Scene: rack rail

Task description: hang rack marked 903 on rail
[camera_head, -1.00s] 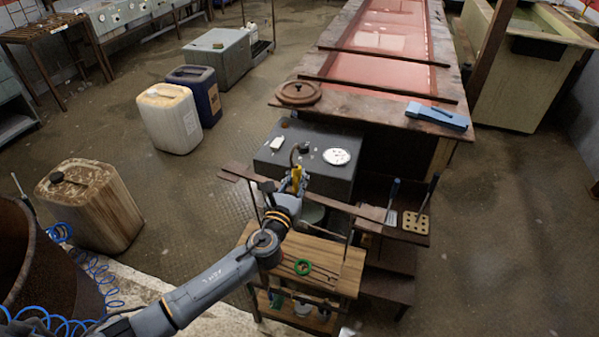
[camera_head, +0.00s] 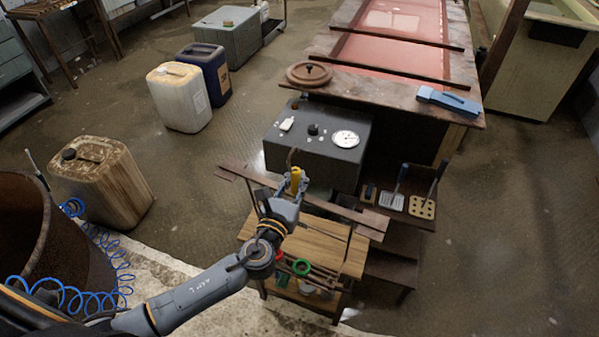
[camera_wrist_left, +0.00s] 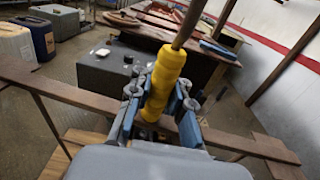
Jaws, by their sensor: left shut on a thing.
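My left gripper (camera_head: 293,184) is shut on the yellow grip (camera_head: 296,174) of a rack, above the small wooden table. The left wrist view shows the yellow grip (camera_wrist_left: 164,85) between the blue-padded fingers, tilted, with a brown rod rising from its top. No 903 mark is legible, and the rack's lower part is hidden behind the gripper. A brown flat bar (camera_head: 345,213), seemingly a rail, runs on thin posts over the table. It passes behind the gripper in the wrist view (camera_wrist_left: 60,88); I cannot tell whether the rack touches it. My right gripper is not in view.
A dark grey box (camera_head: 345,163) with a white dial stands just beyond the bar. Behind it is a long tank (camera_head: 405,75) of reddish liquid with dark crossbars. Canisters stand left on open floor.

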